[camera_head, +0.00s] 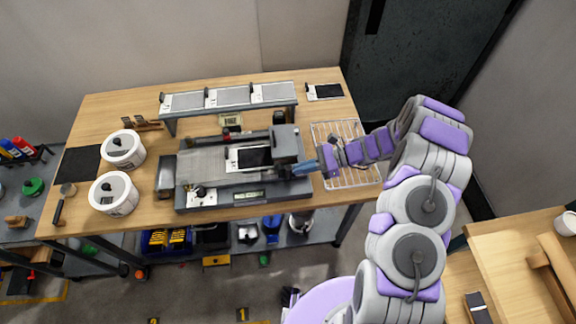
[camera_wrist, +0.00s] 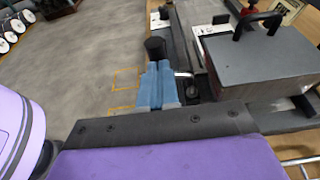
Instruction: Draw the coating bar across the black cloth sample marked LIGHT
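A black cloth sample (camera_head: 254,157) with a white strip at its left lies on the bed of the coating machine (camera_head: 200,162); no LIGHT lettering can be read. A second black sample (camera_head: 328,91) with a white strip lies at the table's back right. A dark grey block (camera_head: 287,142) stands at the machine's right end, and shows large in the wrist view (camera_wrist: 262,62). I cannot pick out the coating bar surely. My gripper (camera_head: 306,168) is at the machine's right end. Its blue fingers (camera_wrist: 159,84) are together, close to a black cylinder (camera_wrist: 155,48); whether anything thin is between them is hidden.
A wire rack (camera_head: 345,140) lies under my wrist. Two white tubs (camera_head: 122,150) (camera_head: 113,194) stand at the left. A grey raised stand with pale panels (camera_head: 228,97) is behind the machine. A black mat (camera_head: 78,163) lies at the far left.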

